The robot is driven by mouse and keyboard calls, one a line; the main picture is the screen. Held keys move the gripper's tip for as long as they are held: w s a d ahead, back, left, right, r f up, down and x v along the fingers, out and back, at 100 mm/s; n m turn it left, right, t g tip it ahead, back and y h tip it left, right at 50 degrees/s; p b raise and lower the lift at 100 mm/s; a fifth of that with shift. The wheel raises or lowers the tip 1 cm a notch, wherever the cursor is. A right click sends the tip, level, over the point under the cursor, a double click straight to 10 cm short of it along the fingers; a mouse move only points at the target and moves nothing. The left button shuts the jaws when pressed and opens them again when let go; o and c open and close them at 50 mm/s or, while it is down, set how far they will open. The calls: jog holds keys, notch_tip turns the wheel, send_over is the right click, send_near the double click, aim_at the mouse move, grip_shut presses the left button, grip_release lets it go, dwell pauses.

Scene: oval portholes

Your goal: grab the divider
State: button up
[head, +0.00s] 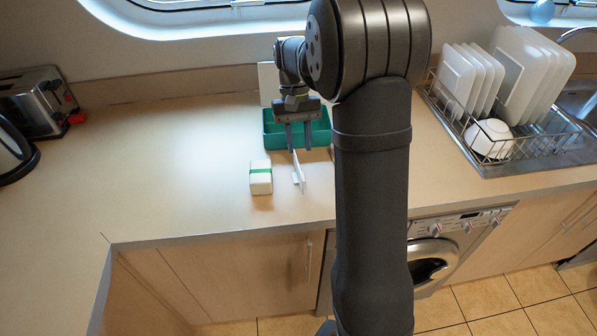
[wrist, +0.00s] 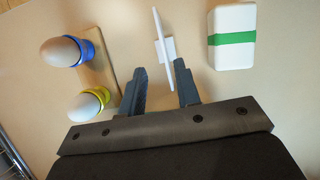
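The divider (head: 298,172) is a thin white plate standing on the counter, with a short cross piece at its middle. In the wrist view the divider (wrist: 162,47) lies ahead of the fingertips, and its near end shows in the gap between them. My gripper (head: 298,150) is open and empty, above and behind the divider in the head view. In the wrist view my gripper (wrist: 161,70) has its two dark fingers apart, and neither visibly touches the divider.
A white box with a green band (head: 260,183) stands close beside the divider. A green tray (head: 271,141) lies behind. Two eggs in a blue cup (wrist: 88,49) and a yellow cup (wrist: 98,97) stand by a wooden board.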

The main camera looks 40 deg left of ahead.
aim_at(298, 164)
jog(key=x, duration=0.5)
jog(key=shift+s+f, duration=0.35)
jog(key=shift+s+d+f, duration=0.1)
jog(key=shift+s+f, duration=0.05)
jog(key=shift+f, duration=0.35)
jog(key=shift+f, duration=0.2)
jog(key=shift+c, duration=0.4)
grip_shut()
